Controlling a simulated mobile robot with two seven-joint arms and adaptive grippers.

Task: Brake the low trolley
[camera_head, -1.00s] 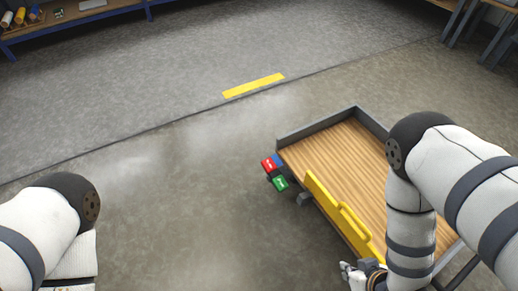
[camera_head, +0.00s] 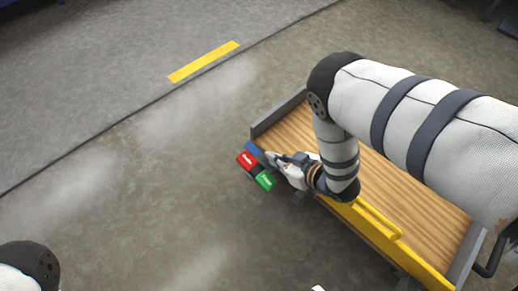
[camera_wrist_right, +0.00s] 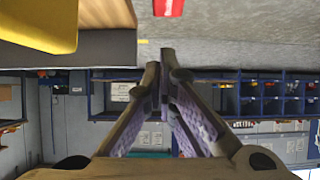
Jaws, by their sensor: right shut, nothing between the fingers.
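The low trolley has a wooden deck (camera_head: 385,185) with a grey rim, and a yellow rail (camera_head: 400,255) along its near side. At its left corner are a red pedal (camera_head: 246,160), a green pedal (camera_head: 265,180) and a blue part (camera_head: 253,148). My right gripper (camera_head: 270,156) is shut and empty, its tips close to the pedals; I cannot tell whether they touch. In the right wrist view the shut fingers (camera_wrist_right: 165,55) point toward the red pedal (camera_wrist_right: 168,7), with a gap showing.
My right arm covers part of the deck. The floor left of the trolley is clear. A yellow floor strip (camera_head: 204,62) lies beyond it. Blue shelving (camera_wrist_right: 265,95) stands in the background of the right wrist view.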

